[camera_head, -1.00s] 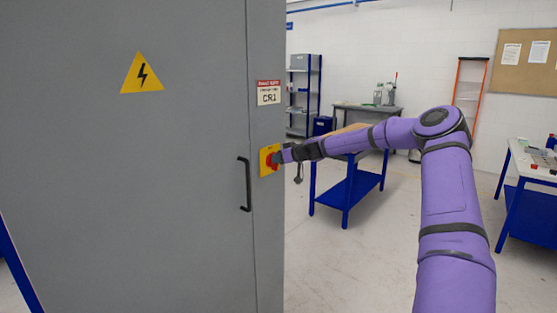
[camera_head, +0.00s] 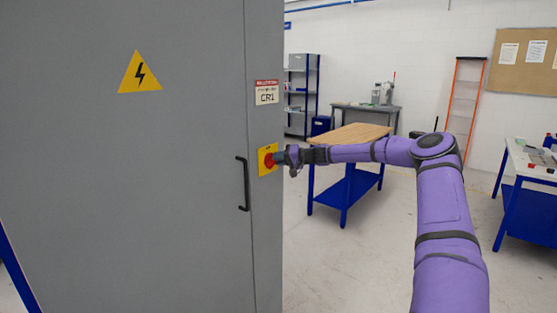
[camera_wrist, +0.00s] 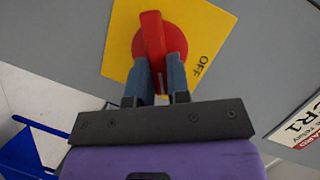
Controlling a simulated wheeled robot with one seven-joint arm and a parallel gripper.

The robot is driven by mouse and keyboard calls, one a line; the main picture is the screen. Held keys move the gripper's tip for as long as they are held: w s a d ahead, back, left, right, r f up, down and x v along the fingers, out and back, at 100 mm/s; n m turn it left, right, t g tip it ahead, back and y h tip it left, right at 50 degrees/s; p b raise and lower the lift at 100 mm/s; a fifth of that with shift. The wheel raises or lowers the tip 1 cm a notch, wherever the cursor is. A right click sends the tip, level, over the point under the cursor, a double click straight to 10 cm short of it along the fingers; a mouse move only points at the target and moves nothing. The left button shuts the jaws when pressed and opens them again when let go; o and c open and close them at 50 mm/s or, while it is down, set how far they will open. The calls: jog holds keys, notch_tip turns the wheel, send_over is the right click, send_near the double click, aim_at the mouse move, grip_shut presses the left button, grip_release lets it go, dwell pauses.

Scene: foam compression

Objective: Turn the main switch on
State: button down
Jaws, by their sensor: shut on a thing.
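The main switch is a red rotary knob (camera_wrist: 151,32) on a yellow plate (camera_wrist: 118,42) on the grey cabinet. In the head view the red knob (camera_head: 269,160) is partly covered by my gripper (camera_head: 280,158). In the wrist view the two fingers of my gripper (camera_wrist: 158,62) stand on either side of the knob's raised handle and are shut on it. The word OFF (camera_wrist: 203,66) is printed on the plate, tilted, to the right of the handle. Any ON mark is not visible.
The cabinet door has a black handle (camera_head: 243,184) left of the switch and a yellow warning triangle (camera_head: 140,73). A CR1 label (camera_head: 267,92) sits above the switch. A wooden-topped blue table (camera_head: 352,137) stands behind my arm.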

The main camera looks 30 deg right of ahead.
jog(key=m, duration=0.1)
jog(key=m+y, duration=0.1)
jog(key=m, duration=0.1)
jog(key=f+m+t+y, duration=0.1)
jog(key=m, duration=0.1)
jog(key=shift+d, duration=0.25)
jog(key=shift+m, duration=0.3)
jog(key=c, duration=1.1)
grip_release()
jog(key=v, duration=1)
jog(key=shift+s+d+f, duration=0.2)
jog(key=shift+d, duration=0.05)
